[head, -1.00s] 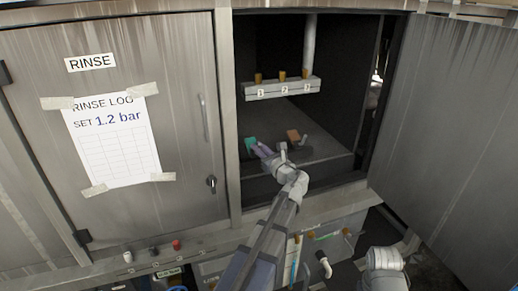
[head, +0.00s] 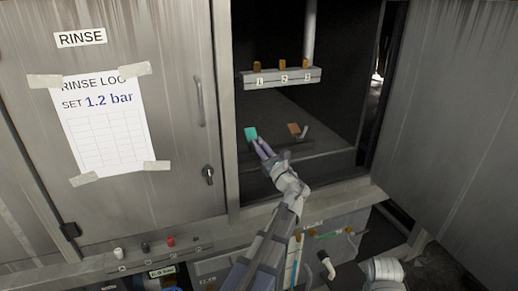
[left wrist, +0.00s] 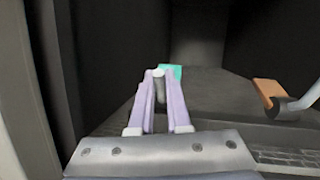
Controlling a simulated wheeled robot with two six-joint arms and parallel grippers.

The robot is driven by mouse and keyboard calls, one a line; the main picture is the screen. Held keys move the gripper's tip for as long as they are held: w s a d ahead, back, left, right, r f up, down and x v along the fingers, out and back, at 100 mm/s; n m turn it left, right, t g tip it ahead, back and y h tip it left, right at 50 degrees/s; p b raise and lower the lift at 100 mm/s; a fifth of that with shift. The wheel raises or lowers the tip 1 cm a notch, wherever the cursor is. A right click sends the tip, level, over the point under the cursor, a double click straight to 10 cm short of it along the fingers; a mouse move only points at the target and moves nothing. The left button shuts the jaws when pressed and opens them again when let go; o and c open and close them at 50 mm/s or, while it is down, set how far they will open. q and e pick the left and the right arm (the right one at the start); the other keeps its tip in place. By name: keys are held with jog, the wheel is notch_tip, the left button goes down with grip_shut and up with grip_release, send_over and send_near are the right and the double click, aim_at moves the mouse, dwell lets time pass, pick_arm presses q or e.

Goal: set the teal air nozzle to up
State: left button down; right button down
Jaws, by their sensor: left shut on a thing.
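The teal air nozzle (head: 251,133) sits inside the open bay on the dark sloping floor, at its left side. It also shows in the left wrist view (left wrist: 172,71), just beyond my fingertips and partly hidden by them. My left gripper (head: 260,144) reaches in from the front, with its purple fingers at the near side of the teal nozzle. In the left wrist view (left wrist: 158,76) the fingers are shut on a slim grey part with a pale end, apparently the teal nozzle's handle. Its exact direction is hard to tell.
A brown nozzle (head: 294,129) with a grey lever stands to the right of the teal one. A numbered bar (head: 283,76) hangs above. The closed RINSE door (head: 180,110) is at left, and an open door (head: 450,130) at right.

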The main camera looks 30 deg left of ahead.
pick_arm(q)
jog(key=c, duration=0.9)
grip_release()
jog(key=b+v, duration=0.2)
jog(key=v, duration=0.5)
jog(key=shift+s+d+f, duration=0.15)
jog(key=shift+s+d, duration=0.05)
jog(key=shift+d, duration=0.15)
